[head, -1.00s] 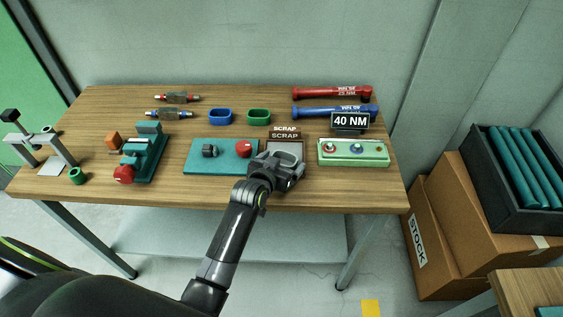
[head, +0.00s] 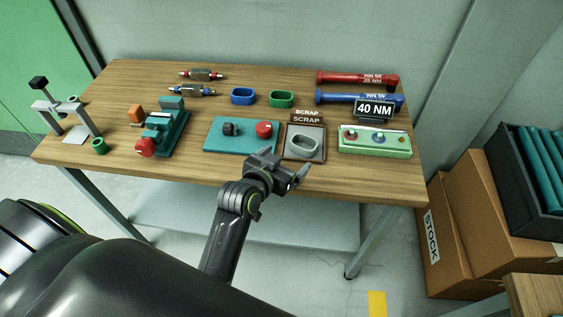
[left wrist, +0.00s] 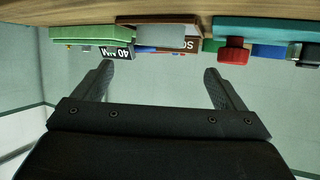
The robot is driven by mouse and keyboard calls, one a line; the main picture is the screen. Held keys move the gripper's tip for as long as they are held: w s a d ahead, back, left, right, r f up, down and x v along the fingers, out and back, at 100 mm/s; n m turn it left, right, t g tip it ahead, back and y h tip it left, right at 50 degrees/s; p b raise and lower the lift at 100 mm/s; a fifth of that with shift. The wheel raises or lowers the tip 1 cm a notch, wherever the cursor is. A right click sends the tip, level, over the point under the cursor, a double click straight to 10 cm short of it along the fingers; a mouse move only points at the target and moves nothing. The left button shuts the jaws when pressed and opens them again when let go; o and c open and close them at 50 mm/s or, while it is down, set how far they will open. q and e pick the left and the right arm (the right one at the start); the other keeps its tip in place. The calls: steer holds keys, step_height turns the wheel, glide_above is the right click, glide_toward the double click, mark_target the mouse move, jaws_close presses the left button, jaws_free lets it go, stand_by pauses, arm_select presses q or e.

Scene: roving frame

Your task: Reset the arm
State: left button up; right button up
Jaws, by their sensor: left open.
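My left gripper (head: 283,168) is open and empty in the head view, over the front edge of the wooden workbench (head: 330,180). Its two fingers stand apart with nothing between them, as the left wrist view also shows (left wrist: 160,80). A grey oval ring (head: 305,144) lies in the scrap tray (head: 290,156), just beyond the gripper and apart from it. The tray also shows in the left wrist view (left wrist: 160,21), which is upside down. My right gripper is not in view.
A teal board (head: 215,142) with a red knob (head: 264,130) lies left of the tray; a green panel (head: 375,150) stands right. Blue (head: 243,96) and green rings (head: 281,99), and torque wrenches (head: 350,78), lie behind. Cardboard boxes (head: 470,200) stand right of the bench.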

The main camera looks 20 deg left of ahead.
arm_select(q)
steer(key=shift+s+r, duration=0.25)
steer(key=shift+s, duration=0.4)
steer(key=shift+a, duration=0.1)
